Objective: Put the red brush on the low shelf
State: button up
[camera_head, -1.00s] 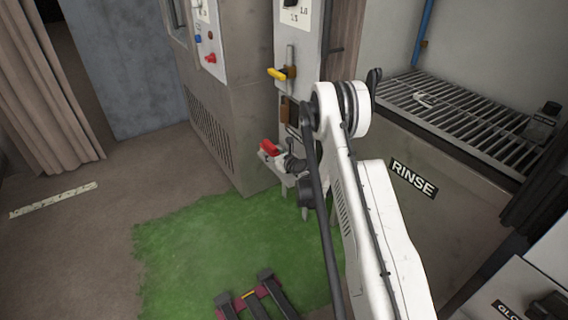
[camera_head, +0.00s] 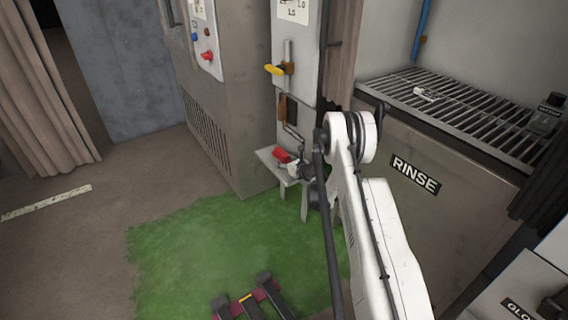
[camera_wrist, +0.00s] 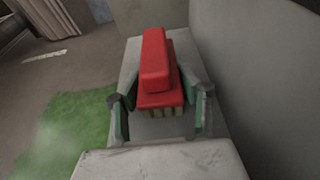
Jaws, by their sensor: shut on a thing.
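The red brush (camera_wrist: 155,65) is between the green-lined fingers of my gripper (camera_wrist: 158,88), which is shut on it. Pale bristles show at its near end in the wrist view. The brush (camera_head: 282,155) also shows in the head view, at the low shelf (camera_head: 266,156), a small pale ledge on legs by the machine panel. In the wrist view the grey shelf (camera_wrist: 131,52) lies beneath the brush and fingers. I cannot tell whether the brush touches it. My gripper (camera_head: 293,168) is partly hidden by my arm in the head view.
A grey machine cabinet (camera_head: 225,110) stands left of the shelf, and a panel with a yellow lever (camera_head: 274,70) rises behind it. The rinse basin (camera_head: 440,215) with its grating is to the right. Green matting (camera_head: 200,245) covers the floor in front.

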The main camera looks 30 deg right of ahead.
jog(key=o, duration=1)
jog(key=shift+o, duration=0.2)
